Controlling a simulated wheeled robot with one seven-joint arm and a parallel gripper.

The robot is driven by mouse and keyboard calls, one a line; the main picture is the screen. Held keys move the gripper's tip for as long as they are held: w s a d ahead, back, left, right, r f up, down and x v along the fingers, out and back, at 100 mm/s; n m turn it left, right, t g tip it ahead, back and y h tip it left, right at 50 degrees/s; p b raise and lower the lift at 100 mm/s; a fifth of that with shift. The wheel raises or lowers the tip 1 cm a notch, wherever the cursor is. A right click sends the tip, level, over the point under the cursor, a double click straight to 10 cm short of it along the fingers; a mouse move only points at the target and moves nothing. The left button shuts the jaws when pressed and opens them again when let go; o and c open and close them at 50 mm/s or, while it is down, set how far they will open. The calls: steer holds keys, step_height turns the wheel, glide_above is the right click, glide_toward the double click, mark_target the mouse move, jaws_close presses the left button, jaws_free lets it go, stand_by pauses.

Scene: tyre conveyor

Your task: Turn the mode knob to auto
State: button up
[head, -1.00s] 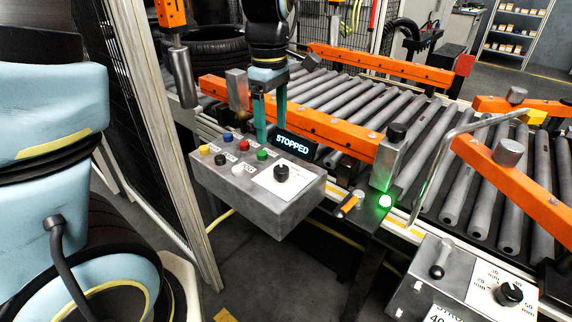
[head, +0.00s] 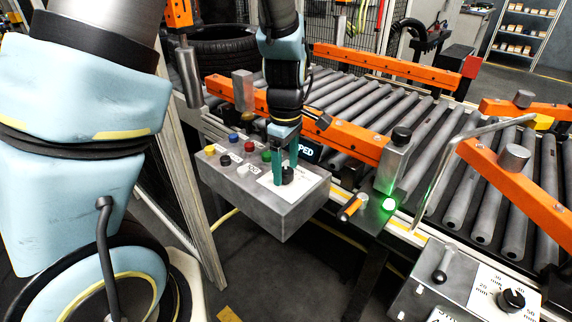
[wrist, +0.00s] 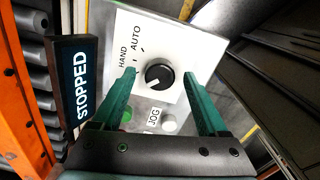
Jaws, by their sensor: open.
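The black mode knob (head: 288,175) sits on a white plate on top of the grey control box (head: 260,208). In the wrist view the knob (wrist: 160,73) shows beside the printed words HAND and AUTO. A light mark shows on its lower left, but its exact setting is hard to read. My gripper (head: 285,172) is over the knob, pointing down. In the wrist view its teal fingers (wrist: 159,75) are open, one on each side of the knob, with gaps visible. I cannot tell how far down the fingertips reach.
The display (wrist: 80,85) reads STOPPED and stands close beside my gripper. Several coloured buttons (head: 233,138) sit left of the knob. A roller conveyor with an orange rail (head: 350,140) runs behind. A second panel (head: 440,285) with a dial stands at front right.

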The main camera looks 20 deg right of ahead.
steer(key=shift+c, duration=0.2)
jaws_close()
stand_by(0.5)
